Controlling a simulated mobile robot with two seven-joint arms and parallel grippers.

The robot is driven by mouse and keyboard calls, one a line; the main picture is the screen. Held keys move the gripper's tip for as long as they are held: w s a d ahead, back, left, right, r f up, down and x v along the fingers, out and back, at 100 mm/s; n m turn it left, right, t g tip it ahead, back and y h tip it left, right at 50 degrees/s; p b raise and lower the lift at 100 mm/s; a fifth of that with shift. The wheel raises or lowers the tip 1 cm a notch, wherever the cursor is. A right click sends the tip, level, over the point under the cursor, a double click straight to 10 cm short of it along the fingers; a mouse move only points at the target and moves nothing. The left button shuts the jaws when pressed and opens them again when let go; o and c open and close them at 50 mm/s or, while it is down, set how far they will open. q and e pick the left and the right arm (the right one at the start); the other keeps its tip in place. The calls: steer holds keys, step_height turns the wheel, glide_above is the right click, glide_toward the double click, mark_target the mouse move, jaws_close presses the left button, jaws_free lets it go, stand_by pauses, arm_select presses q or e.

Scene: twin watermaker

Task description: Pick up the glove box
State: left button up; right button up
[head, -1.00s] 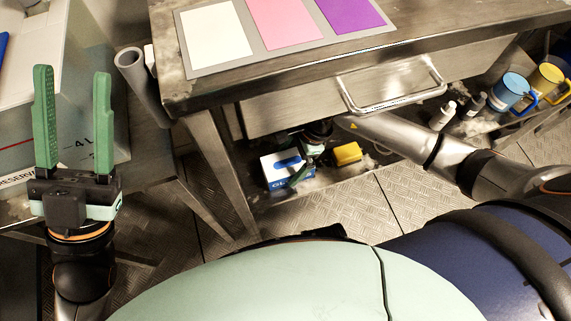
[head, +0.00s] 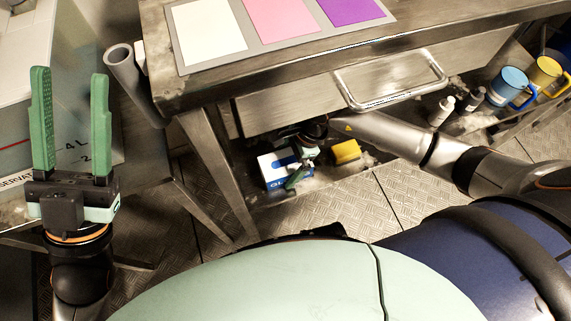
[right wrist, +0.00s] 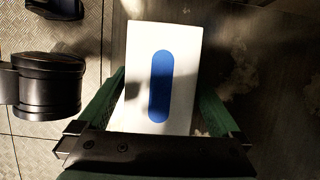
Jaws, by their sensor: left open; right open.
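The glove box (head: 272,172) is white and blue and sits on the low shelf under the steel table. In the right wrist view the glove box (right wrist: 182,60) shows its white top with a blue oval slot. My right gripper (head: 298,172) reaches under the table and is at the box. In the right wrist view its green fingers (right wrist: 160,100) are open, one on each side of the box's near end; whether they touch it cannot be told. My left gripper (head: 70,125) is open and empty, upright at the left, far from the box.
A yellow sponge-like block (head: 346,151) lies right of the box. Small bottles (head: 442,110), a blue mug (head: 509,86) and a yellow mug (head: 545,76) stand further right on the shelf. The drawer handle (head: 392,84) and table leg (head: 216,170) are close to my right arm.

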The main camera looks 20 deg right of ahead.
steer(key=c, duration=1.2)
steer(key=shift+c, duration=0.3)
steer(key=shift+r, duration=0.1)
